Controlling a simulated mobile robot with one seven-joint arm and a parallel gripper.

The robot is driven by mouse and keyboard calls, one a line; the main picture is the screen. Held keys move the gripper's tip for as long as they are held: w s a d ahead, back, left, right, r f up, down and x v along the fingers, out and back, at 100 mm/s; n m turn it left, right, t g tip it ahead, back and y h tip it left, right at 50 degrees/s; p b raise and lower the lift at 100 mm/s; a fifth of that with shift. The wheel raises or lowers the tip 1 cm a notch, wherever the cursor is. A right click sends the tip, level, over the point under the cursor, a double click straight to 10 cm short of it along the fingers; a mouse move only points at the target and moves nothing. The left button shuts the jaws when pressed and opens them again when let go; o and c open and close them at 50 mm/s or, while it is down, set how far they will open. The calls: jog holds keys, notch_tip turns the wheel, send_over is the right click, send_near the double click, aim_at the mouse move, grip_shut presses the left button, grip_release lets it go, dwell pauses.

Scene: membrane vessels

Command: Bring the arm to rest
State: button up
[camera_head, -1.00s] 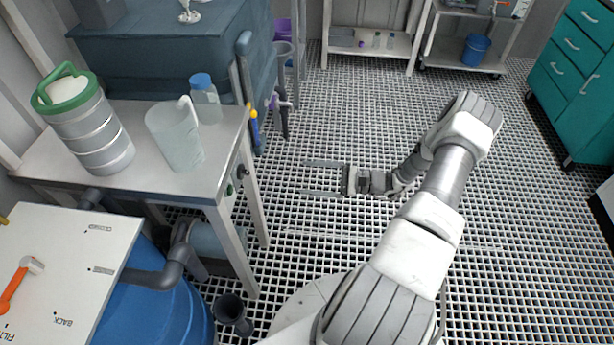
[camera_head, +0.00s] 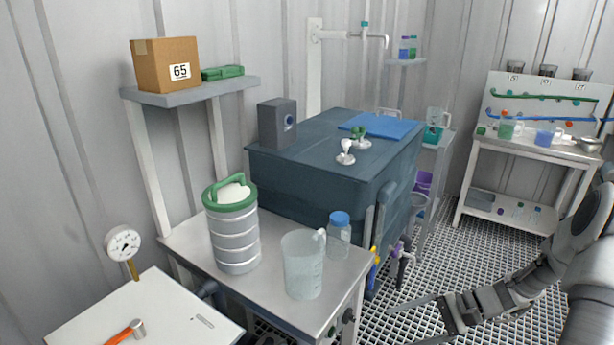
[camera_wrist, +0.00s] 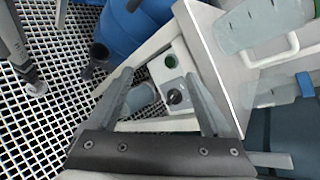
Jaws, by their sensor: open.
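My gripper (camera_head: 402,322) is at the lower right of the head view, held out over the grated floor to the right of the steel side table (camera_head: 189,251). Its two fingers are apart and nothing is between them. In the wrist view my gripper (camera_wrist: 165,82) is also open, with the fingers pointing toward the table's leg and a control box with a black knob (camera_wrist: 175,97). The fingers look apart from these, though the exact distance cannot be told. My arm reaches in from the right edge of the head view.
The side table bears a banded canister with a green handle (camera_head: 233,235), a clear jug (camera_head: 303,265) and a blue-capped bottle (camera_head: 339,238). A dark blue tank (camera_head: 290,190) stands behind. A white bench (camera_head: 500,150) is at the back right. Grated floor (camera_head: 440,250) lies open between.

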jog(key=s+a+r+n+t+h, duration=0.2)
jog(key=s+a+r+n+h, duration=0.15)
jog(key=s+r, duration=0.35)
jog(key=s+a+r+n+t+h, duration=0.15)
jog(key=s+r+n+h, duration=0.3)
jog(key=r, duration=0.45)
jog(key=s+a+r+n+t+h, duration=0.1)
jog(key=s+a+r+n+h, duration=0.25)
jog(key=s+r, duration=0.35)
notch_tip(320, 180, up, 15)
jog(key=p, duration=1.3)
jog(key=shift+w+d+f+m+h, duration=0.15)
jog(key=shift+w+d+m+h, duration=0.25)
jog(key=shift+w+m+h, duration=0.05)
